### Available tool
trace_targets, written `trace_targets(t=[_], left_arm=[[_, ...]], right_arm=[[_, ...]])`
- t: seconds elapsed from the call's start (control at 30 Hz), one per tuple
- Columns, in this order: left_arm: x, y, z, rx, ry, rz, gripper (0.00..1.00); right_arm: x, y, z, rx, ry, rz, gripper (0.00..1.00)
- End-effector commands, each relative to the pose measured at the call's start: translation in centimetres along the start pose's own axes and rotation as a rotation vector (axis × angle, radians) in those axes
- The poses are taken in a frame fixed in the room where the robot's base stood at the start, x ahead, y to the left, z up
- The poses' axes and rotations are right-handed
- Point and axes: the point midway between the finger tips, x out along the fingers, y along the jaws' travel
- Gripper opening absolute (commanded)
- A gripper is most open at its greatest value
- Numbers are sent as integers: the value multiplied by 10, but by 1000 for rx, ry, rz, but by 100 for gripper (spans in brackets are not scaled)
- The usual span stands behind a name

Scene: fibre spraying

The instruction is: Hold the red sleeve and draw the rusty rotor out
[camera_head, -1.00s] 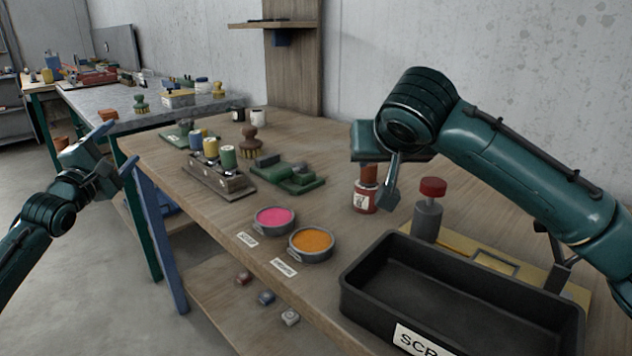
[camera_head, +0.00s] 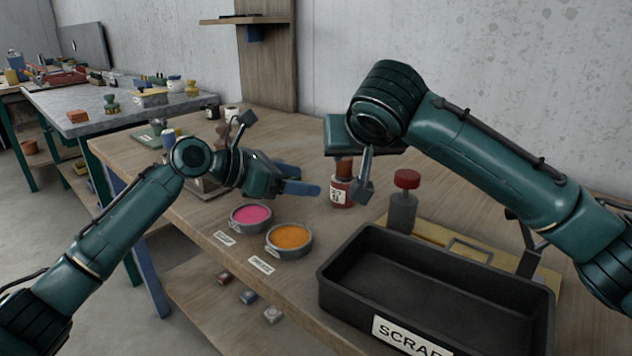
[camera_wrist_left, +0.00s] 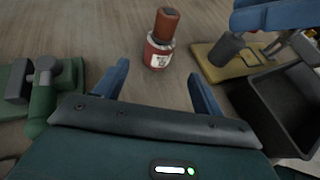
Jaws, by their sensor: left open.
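The red sleeve (camera_head: 342,193), with a white label, stands upright on the bench; it also shows in the left wrist view (camera_wrist_left: 158,53). The brown rusty rotor (camera_head: 343,168) sticks up out of its top, also seen in the left wrist view (camera_wrist_left: 166,25). My left gripper (camera_head: 304,180) is open and empty, low over the bench left of the sleeve. In the left wrist view the sleeve lies ahead, between the lines of its blue fingers, apart from them. My right gripper (camera_head: 350,135) is above and behind the sleeve; its fingertips are hidden in the head view.
A black scrap tray (camera_head: 340,305) stands at the front right. Bowls of pink powder (camera_head: 251,217) and orange powder (camera_head: 289,239) sit near the front edge.

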Motion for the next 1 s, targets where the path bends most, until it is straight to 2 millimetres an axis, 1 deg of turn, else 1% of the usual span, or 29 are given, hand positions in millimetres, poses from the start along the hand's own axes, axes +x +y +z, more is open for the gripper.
trace_targets(t=[0.17, 0.4, 0.6, 0.8, 1.0], left_arm=[[27, 0, 1, 0, 0, 0, 69], [75, 0, 0, 1, 0, 1, 69], [106, 1, 0, 1, -1, 3, 69], [122, 1, 0, 2, -1, 3, 69], [125, 1, 0, 2, -1, 5, 69]], right_arm=[[0, 0, 0, 0, 0, 0, 36], [0, 0, 0, 0, 0, 0, 36], [0, 0, 0, 0, 0, 0, 36], [0, 0, 0, 0, 0, 0, 36], [0, 0, 0, 0, 0, 0, 36]])
